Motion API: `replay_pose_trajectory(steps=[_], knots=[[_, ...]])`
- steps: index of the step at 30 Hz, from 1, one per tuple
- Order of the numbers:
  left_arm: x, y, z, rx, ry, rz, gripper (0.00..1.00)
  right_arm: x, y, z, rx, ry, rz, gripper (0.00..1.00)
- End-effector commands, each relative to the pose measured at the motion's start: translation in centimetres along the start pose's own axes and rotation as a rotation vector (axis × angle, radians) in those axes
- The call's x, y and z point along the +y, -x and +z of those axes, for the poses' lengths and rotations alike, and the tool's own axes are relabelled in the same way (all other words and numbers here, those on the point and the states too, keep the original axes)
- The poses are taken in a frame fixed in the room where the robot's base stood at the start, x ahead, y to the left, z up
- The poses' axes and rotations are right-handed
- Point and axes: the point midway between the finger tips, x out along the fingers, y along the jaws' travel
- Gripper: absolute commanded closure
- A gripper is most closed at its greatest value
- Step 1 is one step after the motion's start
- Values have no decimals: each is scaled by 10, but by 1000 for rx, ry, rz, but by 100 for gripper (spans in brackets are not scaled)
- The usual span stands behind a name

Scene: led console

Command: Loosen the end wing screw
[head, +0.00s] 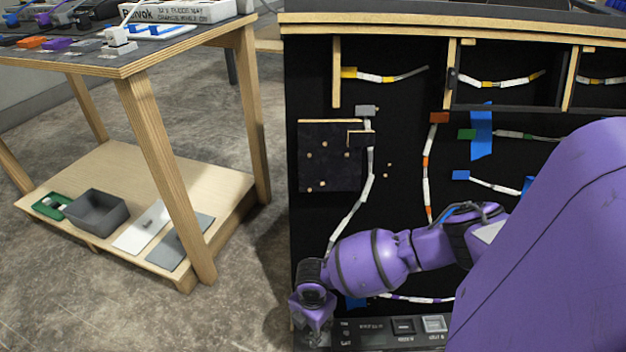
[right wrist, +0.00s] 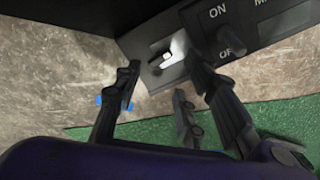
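My right gripper (head: 312,312) is at the left end of the console's control strip (head: 375,333), low in the head view. In the right wrist view my right gripper (right wrist: 166,72) has its fingers spread apart, with empty space between them. A small pale piece, apparently the end wing screw (right wrist: 166,57), shows on the end of the dark panel beyond the fingertips. The fingers appear to be either side of it, and I cannot tell whether any touches it. In the head view the screw is hidden by the gripper. My left gripper is not in view.
ON and OFF lettering (right wrist: 217,12) is on the panel right of the screw. The black console board (head: 400,200) carries several wired connectors. A wooden table (head: 140,75) stands left, with a grey bin (head: 97,212) on its lower shelf. Bare floor lies between them.

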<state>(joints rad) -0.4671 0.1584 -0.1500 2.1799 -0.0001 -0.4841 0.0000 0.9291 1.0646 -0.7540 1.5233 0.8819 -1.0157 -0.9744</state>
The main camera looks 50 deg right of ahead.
Motion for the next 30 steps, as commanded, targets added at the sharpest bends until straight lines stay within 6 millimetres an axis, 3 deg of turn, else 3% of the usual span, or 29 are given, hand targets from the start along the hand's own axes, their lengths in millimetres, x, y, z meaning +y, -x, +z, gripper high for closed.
replay_pose_trajectory(steps=[12,21,30], knots=[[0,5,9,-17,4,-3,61,-1,-10,0,1,-744,-1,62],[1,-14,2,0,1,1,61,0,-42,0,-1,-741,-2,62],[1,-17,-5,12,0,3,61,0,-50,0,0,-738,0,62]])
